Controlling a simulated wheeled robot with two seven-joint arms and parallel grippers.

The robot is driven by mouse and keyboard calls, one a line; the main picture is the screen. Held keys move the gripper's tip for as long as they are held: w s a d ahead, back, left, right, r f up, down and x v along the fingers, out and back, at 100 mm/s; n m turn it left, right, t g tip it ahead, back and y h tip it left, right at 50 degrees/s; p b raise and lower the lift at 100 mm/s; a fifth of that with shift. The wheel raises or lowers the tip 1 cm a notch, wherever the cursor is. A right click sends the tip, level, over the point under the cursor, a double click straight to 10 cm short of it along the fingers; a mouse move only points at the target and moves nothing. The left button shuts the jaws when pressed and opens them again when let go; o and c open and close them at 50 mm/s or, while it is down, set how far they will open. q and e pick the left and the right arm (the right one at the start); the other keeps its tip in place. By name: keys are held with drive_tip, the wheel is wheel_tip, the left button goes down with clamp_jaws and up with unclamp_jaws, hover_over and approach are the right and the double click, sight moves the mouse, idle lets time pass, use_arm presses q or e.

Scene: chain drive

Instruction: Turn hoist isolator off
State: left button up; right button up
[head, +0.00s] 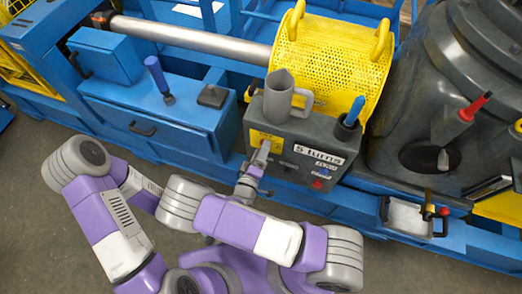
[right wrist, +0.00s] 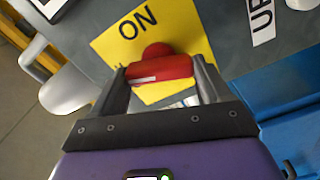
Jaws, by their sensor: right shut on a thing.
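The hoist isolator is a red handle (right wrist: 160,70) on a yellow plate (right wrist: 112,42) marked ON in the right wrist view. In the head view the yellow plate (head: 258,139) is on the front of a grey control box (head: 284,128), and the red handle is hidden by my gripper. My right gripper (right wrist: 160,80) has one finger on each end of the red handle and is shut on it; it also shows at the plate in the head view (head: 263,154). The handle lies nearly level across the wrist picture. My left gripper cannot be made out.
A grey jug (head: 282,97) and a blue-handled tool (head: 350,119) are at the top of the control box. A "5 turns" label (head: 319,154) and a red button (head: 317,184) are right of the plate. A yellow mesh guard (head: 330,60) stands behind.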

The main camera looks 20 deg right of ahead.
drive_tip(key=shift+w+r+n+p, duration=0.1)
drive_tip(key=shift+n+p, duration=0.2)
drive_tip(key=shift+n, duration=1.6)
drive_tip(key=o, duration=0.8)
drive_tip(key=shift+o, duration=1.1)
